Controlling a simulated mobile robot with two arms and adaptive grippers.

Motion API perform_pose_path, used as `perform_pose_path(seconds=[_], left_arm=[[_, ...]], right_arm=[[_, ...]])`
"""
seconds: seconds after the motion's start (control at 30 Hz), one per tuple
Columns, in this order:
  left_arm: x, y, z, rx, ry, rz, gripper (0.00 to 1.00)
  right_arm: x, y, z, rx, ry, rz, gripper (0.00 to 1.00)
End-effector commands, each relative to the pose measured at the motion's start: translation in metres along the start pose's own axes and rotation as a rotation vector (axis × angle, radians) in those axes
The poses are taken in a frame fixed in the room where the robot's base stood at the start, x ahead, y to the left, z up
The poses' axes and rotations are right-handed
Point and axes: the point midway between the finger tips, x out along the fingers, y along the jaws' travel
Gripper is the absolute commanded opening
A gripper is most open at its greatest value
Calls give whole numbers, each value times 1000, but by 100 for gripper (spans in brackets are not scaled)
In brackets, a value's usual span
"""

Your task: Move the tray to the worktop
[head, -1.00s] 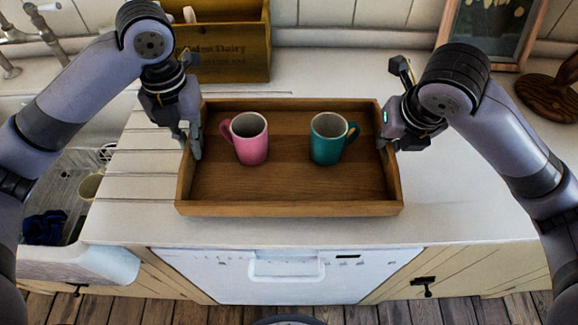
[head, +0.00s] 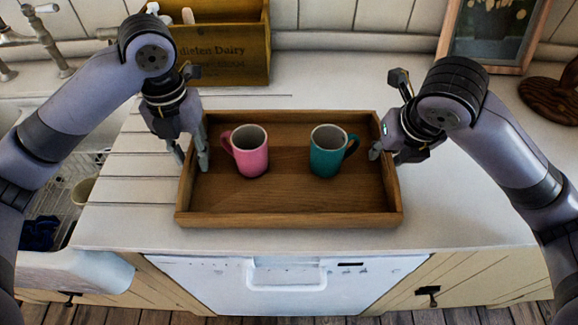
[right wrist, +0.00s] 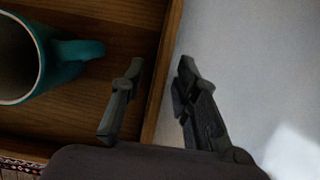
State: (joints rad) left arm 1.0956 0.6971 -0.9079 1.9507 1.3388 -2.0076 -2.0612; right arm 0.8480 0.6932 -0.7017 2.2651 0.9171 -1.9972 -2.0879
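The wooden tray (head: 290,219) sits level on the white worktop (head: 460,215), above the dishwasher front. A pink mug (head: 251,155) and a teal mug (head: 325,155) stand upright in it. My left gripper (head: 190,160) is open at the tray's left wall, its fingers apart on either side. My right gripper (head: 383,152) is at the right wall. The right wrist view shows the right gripper (right wrist: 158,82) open, one finger inside and one outside the tray wall (right wrist: 163,75), with gaps. The teal mug (right wrist: 70,55) is partly in that view too.
A wooden dairy box (head: 222,55) stands behind the tray at the back left. A sink (head: 95,262) with a drainer is at the left. A framed picture (head: 490,32) and a dark wooden object (head: 552,95) are at the back right. The worktop right of the tray is clear.

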Motion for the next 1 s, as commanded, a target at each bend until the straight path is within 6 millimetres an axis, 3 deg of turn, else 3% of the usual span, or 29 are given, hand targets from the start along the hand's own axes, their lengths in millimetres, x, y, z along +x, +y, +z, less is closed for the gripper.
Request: perform_pose_path(seconds=[0.27,0.73,1.0], left_arm=[[-9,0,1,0,-4,1,29],[-92,1,2,-3,-5,1,29],[-117,0,1,-1,0,0,29]], right_arm=[[0,0,0,0,1,-1,28],[0,0,0,0,1,-1,28],[0,0,0,-1,1,-1,28]])
